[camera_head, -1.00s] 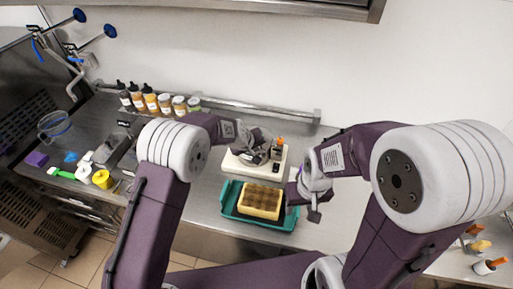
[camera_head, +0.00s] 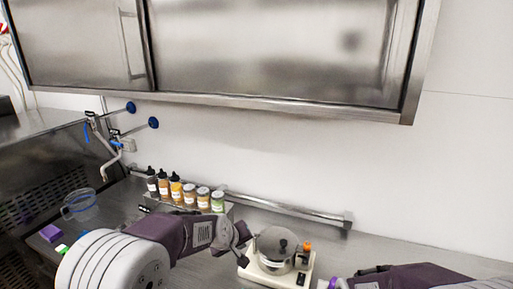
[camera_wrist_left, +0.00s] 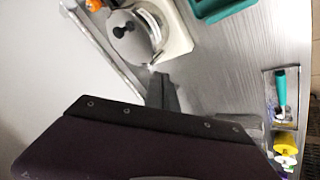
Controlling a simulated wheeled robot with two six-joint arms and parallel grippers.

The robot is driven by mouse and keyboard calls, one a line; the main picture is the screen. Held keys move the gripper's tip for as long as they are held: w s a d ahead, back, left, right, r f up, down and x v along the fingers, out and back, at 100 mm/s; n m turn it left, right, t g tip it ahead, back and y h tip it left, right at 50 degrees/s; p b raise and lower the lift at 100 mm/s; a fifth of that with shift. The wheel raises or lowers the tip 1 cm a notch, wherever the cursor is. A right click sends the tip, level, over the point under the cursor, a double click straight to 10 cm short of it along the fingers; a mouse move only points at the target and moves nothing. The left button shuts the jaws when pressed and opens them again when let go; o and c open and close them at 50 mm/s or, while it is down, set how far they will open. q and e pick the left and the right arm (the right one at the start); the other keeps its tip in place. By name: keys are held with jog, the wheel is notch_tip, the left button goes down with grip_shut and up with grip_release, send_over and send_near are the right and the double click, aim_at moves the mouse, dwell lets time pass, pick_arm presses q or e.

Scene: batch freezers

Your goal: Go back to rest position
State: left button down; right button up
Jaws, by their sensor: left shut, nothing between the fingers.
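My left arm comes in from the lower left in the head view. Its gripper (camera_head: 243,243) is shut and empty, just left of a lidded metal pot (camera_head: 275,247) on a white appliance (camera_head: 262,274). In the left wrist view the dark gripper fingers (camera_wrist_left: 162,92) are close together, with the pot (camera_wrist_left: 130,38) and the white appliance (camera_wrist_left: 178,30) beyond them, apart from them. My right arm lies along the bottom right edge of the head view. Its gripper end is partly cut off, so its jaws cannot be made out.
Several bottles and jars (camera_head: 183,193) stand along the wall left of the pot. A clear jug (camera_head: 80,205) and a purple block (camera_head: 51,233) are at the far left. A steel cabinet (camera_head: 270,50) hangs above. A teal tray (camera_wrist_left: 215,8) shows in the left wrist view.

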pick_arm(q)
jog(key=s+a+f+y+b, duration=0.1)
jog(key=s+a+f+b, duration=0.1)
jog(key=s+a+f, duration=0.45)
jog(key=s+a+f+m+g, duration=0.2)
jog(key=s+a+f, duration=0.1)
jog(key=s, duration=0.6)
jog(key=s+a+f+m+g+y+b, duration=0.1)
jog(key=s+a+f+m+g, duration=0.1)
jog(key=s, duration=0.8)
notch_tip(320, 180, down, 2)
jog(key=a+g, duration=0.1)
jog(key=a, duration=0.2)
jog(key=shift+f+g, duration=0.15)
jog(key=shift+g, duration=0.15)
pick_arm(e)
jog(key=f, duration=0.5)
jog(key=shift+s+a+f, duration=0.1)
jog(key=shift+a+f, duration=0.2)
jog(key=shift+f, duration=0.1)
pick_arm(q)
jog(key=shift+d, duration=0.1)
pick_arm(e)
jog(key=shift+d, duration=0.1)
